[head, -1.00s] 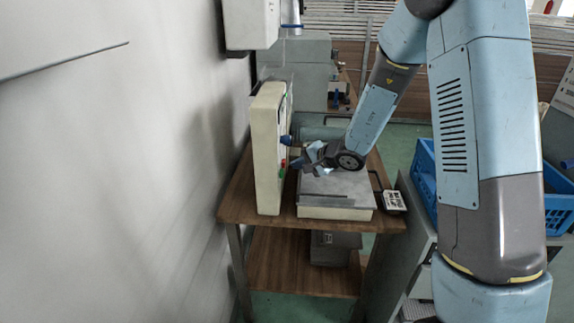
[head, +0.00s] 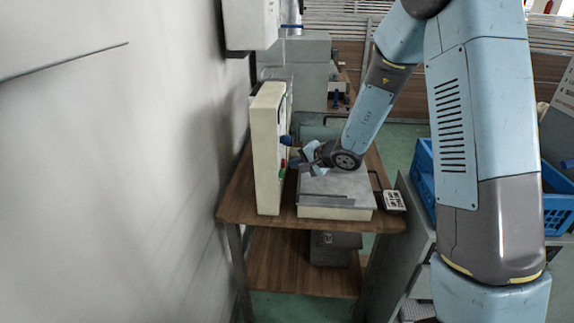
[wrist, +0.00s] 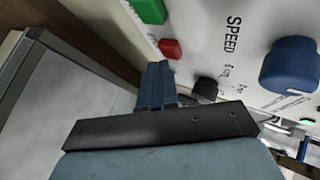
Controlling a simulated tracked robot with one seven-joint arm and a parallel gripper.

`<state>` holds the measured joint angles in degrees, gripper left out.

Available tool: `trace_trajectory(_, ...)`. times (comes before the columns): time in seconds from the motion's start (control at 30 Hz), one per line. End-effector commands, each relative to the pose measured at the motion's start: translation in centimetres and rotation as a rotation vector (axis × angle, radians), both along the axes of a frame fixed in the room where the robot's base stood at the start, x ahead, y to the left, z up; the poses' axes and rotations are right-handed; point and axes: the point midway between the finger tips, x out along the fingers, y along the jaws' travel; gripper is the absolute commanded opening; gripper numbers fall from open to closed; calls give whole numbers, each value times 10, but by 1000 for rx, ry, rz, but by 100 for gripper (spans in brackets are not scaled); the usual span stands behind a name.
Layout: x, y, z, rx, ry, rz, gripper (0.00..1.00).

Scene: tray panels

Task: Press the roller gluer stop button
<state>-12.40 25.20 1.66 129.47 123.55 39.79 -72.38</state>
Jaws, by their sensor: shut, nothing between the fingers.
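The roller gluer panel (head: 267,150) is a cream box standing upright at the left of the table, its controls facing right. In the wrist view, the panel face (wrist: 205,40) bears a red button (wrist: 171,48), likely the stop button, and a green button (wrist: 150,10). The red button also shows small in the head view (head: 284,163). My gripper (wrist: 158,70) is shut and empty. Its blue-grey fingertips appear just below the red button; whether they touch it I cannot tell. In the head view, my gripper (head: 300,160) is close to the panel face.
A blue knob (wrist: 290,65) and a black knob (wrist: 207,88) protrude from the panel beside my gripper. A flat grey-topped box (head: 336,190) lies on the wooden table under my wrist. A small keypad (head: 394,200) lies at right. A blue crate (head: 424,170) is farther right.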

Motion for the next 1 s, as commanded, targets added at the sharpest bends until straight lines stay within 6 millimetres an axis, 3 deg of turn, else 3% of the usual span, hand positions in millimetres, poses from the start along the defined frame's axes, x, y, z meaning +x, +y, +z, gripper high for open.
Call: trace_trajectory(1.0,0,9,0,0,0,1,0)
